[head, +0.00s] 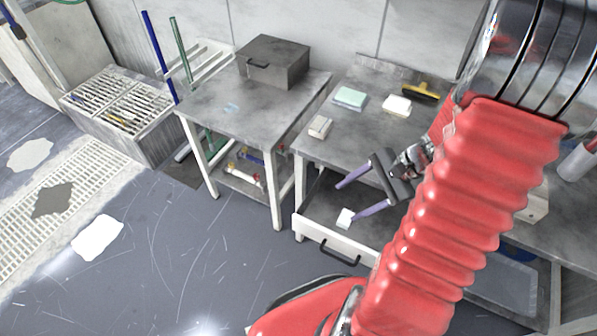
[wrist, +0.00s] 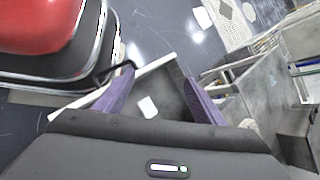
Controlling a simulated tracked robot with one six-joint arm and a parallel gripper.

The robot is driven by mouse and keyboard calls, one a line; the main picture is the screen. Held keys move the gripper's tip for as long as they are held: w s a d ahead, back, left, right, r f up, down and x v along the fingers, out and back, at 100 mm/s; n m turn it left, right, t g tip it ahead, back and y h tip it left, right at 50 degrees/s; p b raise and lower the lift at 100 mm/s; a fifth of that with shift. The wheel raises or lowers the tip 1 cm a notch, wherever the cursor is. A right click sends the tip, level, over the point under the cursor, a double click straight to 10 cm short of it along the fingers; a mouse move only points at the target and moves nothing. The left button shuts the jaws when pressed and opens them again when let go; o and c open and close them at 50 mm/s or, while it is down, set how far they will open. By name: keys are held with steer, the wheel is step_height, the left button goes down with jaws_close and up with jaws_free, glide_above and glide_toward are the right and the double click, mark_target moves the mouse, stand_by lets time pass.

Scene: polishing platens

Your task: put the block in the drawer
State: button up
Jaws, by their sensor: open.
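A small white block (head: 345,217) lies inside the open drawer (head: 328,238), under the right-hand table. The block also shows in the wrist view (wrist: 148,106) on the drawer's dark floor, between and beyond my fingers. The drawer has a white front with a dark handle (head: 340,253) and is pulled out. My gripper (head: 346,202) is open above the drawer, its two purple fingers wide apart and empty. One fingertip looks close to the block in the head view; I cannot tell whether they touch. My red arm hides the drawer's right part.
The tabletop (head: 350,140) holds a beige block (head: 320,126), a mint block (head: 350,97), a pale block (head: 397,105) and a yellow-and-black brush (head: 421,91). A dark grey box (head: 274,62) stands on the left table. The floor before the drawer is clear.

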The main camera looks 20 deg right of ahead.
steer(key=s+a+r+n+t+h, duration=0.1)
steer(key=a+r+n+h, duration=0.2)
steer(key=a+r+n, duration=0.5)
steer(key=s+a+r+n+t+h, duration=0.1)
steer(key=a+r+n+h, duration=0.3)
steer(key=a+r+n, duration=0.4)
step_height(320, 180, up, 6)
steer(key=shift+s+a+f+n, duration=0.1)
steer(key=shift+s+a+n, duration=0.3)
steer(key=shift+n, duration=0.2)
stand_by(0.7)
